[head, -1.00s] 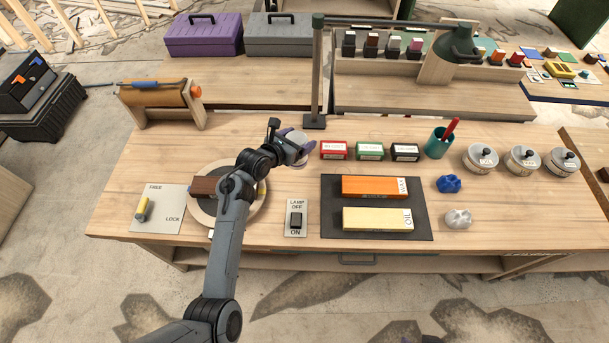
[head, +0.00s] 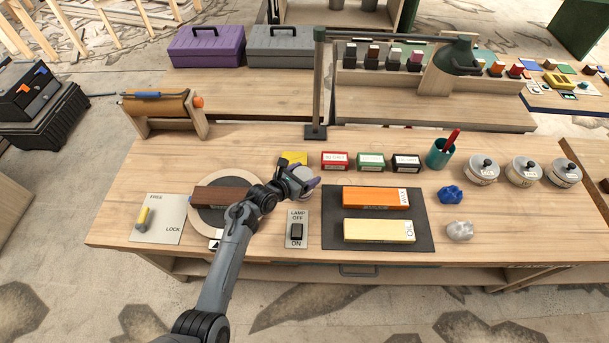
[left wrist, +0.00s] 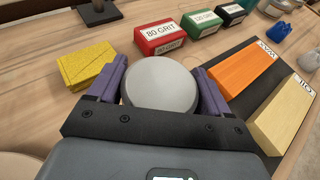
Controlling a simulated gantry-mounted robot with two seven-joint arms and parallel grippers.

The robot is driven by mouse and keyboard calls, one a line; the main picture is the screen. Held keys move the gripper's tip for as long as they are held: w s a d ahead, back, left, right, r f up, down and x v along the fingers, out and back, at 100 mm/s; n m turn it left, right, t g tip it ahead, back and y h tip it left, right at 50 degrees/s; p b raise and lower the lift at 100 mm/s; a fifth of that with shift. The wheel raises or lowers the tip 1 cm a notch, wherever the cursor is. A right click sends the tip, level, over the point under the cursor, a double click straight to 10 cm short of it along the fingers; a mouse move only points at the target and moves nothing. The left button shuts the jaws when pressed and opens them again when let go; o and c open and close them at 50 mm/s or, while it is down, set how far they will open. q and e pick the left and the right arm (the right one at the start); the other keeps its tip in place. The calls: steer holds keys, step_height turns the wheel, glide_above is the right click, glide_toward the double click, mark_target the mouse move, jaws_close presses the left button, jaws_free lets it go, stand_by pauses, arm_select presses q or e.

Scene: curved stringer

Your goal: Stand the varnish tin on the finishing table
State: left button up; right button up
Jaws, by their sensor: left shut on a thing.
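My left gripper (head: 303,181) is shut on a round tin with a plain pale grey top (left wrist: 160,83). In the left wrist view, its purple fingers press on both sides of the tin. No label shows on it, so I cannot tell from lettering that it is the varnish tin. In the head view it is over the front workbench (head: 270,232), left of the orange and cream blocks. I cannot tell whether its base touches the wood. My right gripper is not in view.
A yellow block (left wrist: 87,66) and the red 80 GRIT box (left wrist: 160,37) lie just beyond the tin. The dark mat (head: 378,240) holds a WAX block (head: 372,197) and an OIL block (head: 378,231). The lamp switch (head: 297,231) is in front.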

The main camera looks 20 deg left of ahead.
arm_select(q)
steer(key=shift+w, duration=0.1)
steer(key=o, duration=1)
steer(key=shift+f, duration=0.15)
steer(key=o, duration=0.4)
